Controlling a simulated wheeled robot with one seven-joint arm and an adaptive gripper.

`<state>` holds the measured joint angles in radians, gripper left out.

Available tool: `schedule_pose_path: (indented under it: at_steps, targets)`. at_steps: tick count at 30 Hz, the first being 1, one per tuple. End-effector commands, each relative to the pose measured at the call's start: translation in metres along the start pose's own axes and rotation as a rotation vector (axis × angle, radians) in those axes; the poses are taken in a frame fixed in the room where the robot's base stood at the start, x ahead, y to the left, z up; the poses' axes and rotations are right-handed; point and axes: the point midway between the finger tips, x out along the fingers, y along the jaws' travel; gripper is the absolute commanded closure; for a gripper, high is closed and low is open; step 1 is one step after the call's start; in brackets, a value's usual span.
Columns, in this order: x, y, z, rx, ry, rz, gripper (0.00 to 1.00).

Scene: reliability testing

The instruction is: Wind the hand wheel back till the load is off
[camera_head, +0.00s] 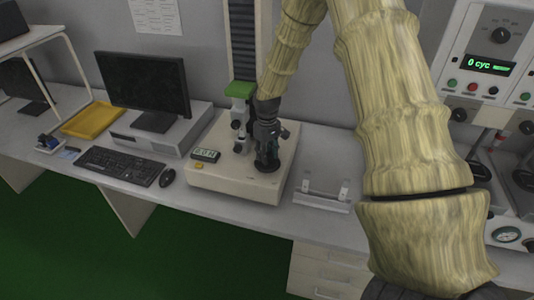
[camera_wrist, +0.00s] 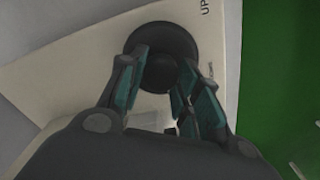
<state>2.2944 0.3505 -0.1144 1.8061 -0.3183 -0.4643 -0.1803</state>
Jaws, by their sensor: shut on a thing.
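The hand wheel (camera_wrist: 160,40) is a dark round disc with a central hub on the cream base (camera_head: 240,183) of a test stand. It also shows in the head view (camera_head: 269,167), partly hidden below my gripper. My gripper (camera_head: 267,160) points down over it. In the wrist view my gripper (camera_wrist: 160,80) has its teal-padded fingers on both sides of the wheel's hub, shut on it. The stand has a dark column (camera_head: 243,40) with a green crosshead (camera_head: 239,90) and grips below it. A small display (camera_head: 205,155) on the base shows digits too small to read surely.
A monitor (camera_head: 145,82), a keyboard (camera_head: 122,166) and a mouse (camera_head: 167,177) are left of the stand. A yellow tray (camera_head: 92,120) lies further left. A metal fixture (camera_head: 322,192) lies right of the stand. A panel reading "0 cyc" (camera_head: 487,65) stands at far right.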

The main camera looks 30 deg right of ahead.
Motion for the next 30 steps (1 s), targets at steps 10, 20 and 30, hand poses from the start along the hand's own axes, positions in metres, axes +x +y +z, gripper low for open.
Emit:
schedule_pose_path:
  at_steps: [10,20,30]
  targets:
    - [-0.0015,0.0015,-0.0006,-0.009,0.002,0.002,0.91]
    - [-0.0009,0.001,-0.0004,-0.008,0.001,0.001,0.45]
    - [-0.0072,0.0005,-0.0004,-0.008,0.001,0.001,0.45]
